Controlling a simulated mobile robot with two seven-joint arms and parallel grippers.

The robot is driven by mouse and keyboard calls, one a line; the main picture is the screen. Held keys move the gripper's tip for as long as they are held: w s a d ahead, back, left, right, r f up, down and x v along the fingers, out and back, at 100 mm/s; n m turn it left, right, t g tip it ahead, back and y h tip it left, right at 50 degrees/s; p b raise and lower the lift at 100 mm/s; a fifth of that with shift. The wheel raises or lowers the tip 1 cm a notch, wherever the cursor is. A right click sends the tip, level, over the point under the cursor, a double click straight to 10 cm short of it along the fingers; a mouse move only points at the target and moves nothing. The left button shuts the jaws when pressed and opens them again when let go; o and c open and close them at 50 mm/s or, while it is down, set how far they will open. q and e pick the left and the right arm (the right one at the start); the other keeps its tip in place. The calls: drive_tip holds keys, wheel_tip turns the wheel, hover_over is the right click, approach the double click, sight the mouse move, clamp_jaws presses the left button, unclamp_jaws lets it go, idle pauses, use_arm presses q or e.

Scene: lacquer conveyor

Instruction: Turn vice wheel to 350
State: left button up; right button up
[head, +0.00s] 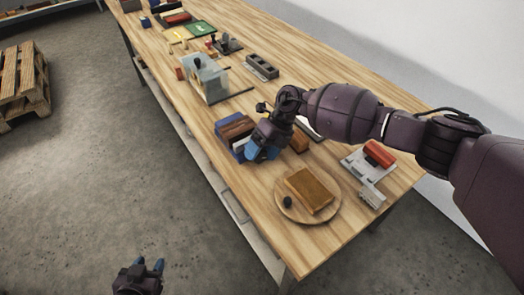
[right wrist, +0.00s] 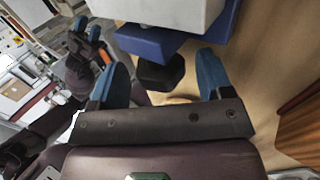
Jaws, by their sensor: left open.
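A block-like assembly with blue, brown and pale parts (head: 238,128), which looks like the vice, stands near the table's front edge. In the right wrist view a black faceted knob (right wrist: 161,73), probably its wheel, sits below a blue block (right wrist: 150,43) and a pale block (right wrist: 172,10). My right gripper (head: 262,148) is beside the assembly. Its blue fingers (right wrist: 163,64) are spread to either side of the knob, with visible gaps. Any scale or number is not readable. My left gripper (head: 138,264) is open and empty, low over the floor.
A round wooden board (head: 287,211) with a brown block (head: 310,189) lies at the near end. A grey fixture with a red cylinder (head: 379,153) is to its right. A clear-sided box (head: 205,80) stands farther back. A pallet (head: 20,80) is on the floor.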

drive_tip(key=v, duration=1)
drive_tip(key=shift+d+r, duration=0.15)
drive_tip(key=shift+r, duration=0.2)
